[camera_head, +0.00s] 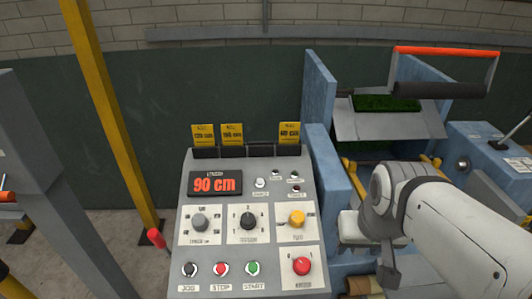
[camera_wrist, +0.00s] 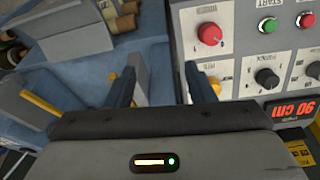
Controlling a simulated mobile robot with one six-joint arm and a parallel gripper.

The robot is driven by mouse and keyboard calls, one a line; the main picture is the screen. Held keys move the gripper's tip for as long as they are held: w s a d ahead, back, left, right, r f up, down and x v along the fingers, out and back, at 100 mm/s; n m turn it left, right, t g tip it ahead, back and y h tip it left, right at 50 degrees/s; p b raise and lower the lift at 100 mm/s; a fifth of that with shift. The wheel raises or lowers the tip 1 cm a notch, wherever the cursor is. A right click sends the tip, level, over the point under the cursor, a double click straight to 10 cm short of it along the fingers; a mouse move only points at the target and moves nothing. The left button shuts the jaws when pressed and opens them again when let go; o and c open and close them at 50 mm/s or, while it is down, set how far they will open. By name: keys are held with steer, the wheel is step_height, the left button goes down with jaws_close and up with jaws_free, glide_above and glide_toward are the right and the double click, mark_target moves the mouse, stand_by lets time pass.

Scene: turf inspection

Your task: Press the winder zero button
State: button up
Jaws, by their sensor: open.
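The sloped grey control panel (camera_head: 184,240) stands in the middle of the head view, with a display (camera_head: 215,184) reading 90 cm in red. A small pale button (camera_head: 260,183) sits just right of the display; its label is too small to read surely. In the wrist view the panel is upside down at the right, with part of the display (camera_wrist: 290,108) showing; the pale button is not visible there. My gripper (camera_wrist: 160,85) is open and empty, its two dark fingers apart over the blue machine beside the panel. In the head view my arm is right of the panel.
The panel also bears a yellow knob (camera_head: 297,218), a red knob (camera_head: 301,265), a black dial (camera_head: 247,221), a grey knob (camera_head: 199,222) and a green button (camera_head: 252,268). A blue upright plate (camera_head: 323,170) rises between panel and arm. A yellow post (camera_head: 112,120) stands left.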

jaws_close()
stand_by(0.3)
stand_by(1.1)
